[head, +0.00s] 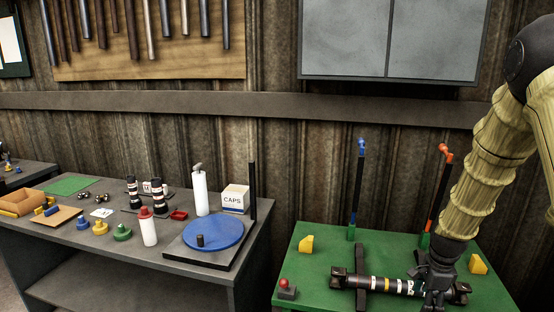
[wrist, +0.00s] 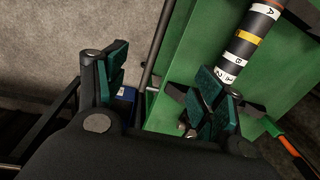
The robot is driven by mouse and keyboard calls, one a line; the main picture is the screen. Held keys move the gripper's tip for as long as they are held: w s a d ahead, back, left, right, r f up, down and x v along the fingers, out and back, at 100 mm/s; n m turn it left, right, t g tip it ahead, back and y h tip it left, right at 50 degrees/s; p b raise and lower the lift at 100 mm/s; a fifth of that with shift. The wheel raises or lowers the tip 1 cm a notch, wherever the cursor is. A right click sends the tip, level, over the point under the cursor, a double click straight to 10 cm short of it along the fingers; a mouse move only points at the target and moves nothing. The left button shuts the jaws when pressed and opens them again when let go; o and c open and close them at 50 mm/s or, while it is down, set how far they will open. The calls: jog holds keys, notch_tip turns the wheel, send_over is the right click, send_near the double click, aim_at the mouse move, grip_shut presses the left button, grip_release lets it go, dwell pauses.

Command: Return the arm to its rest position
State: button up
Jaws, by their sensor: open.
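My arm, in a ribbed tan sleeve, comes down from the upper right in the head view. My gripper (head: 434,294) is low over the green table (head: 320,245), near the right part of the black driveshaft (head: 362,281). The shaft has white and yellow bands and lies across the table. In the wrist view my gripper (wrist: 160,85) is open, its teal pads wide apart with nothing between them. The shaft (wrist: 245,45) shows there behind the right finger, which hides its lower end. I cannot tell whether that finger touches it.
Blue-tipped (head: 361,150) and orange-tipped (head: 444,155) posts stand at the table's back, the orange one close to my arm. Yellow blocks (head: 306,244) (head: 478,264) and a red button (head: 284,284) are on the table. A grey bench (head: 130,250) with a blue turntable (head: 213,233) stands left.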

jog(key=s+a+f+n, duration=0.4)
jog(key=s+f, duration=0.3)
jog(key=f, duration=0.2)
jog(key=s+a+f+n, duration=0.4)
jog(key=s+f, duration=0.2)
jog(key=f, duration=0.4)
jog(key=s+a+f+n, duration=0.2)
jog(key=s+a+n, duration=0.2)
jog(key=s, duration=0.4)
jog(key=s+a+f+n, duration=0.3)
jog(key=s+n, duration=0.1)
jog(key=s, duration=0.4)
jog(key=s+a+f+n+g, duration=0.1)
jog(key=s+a+f+n, duration=0.2)
jog(key=s, duration=0.5)
jog(key=shift+s+a+f+n, duration=0.15)
jog(key=shift+a+f+n, duration=0.2)
jog(key=shift+a, duration=0.5)
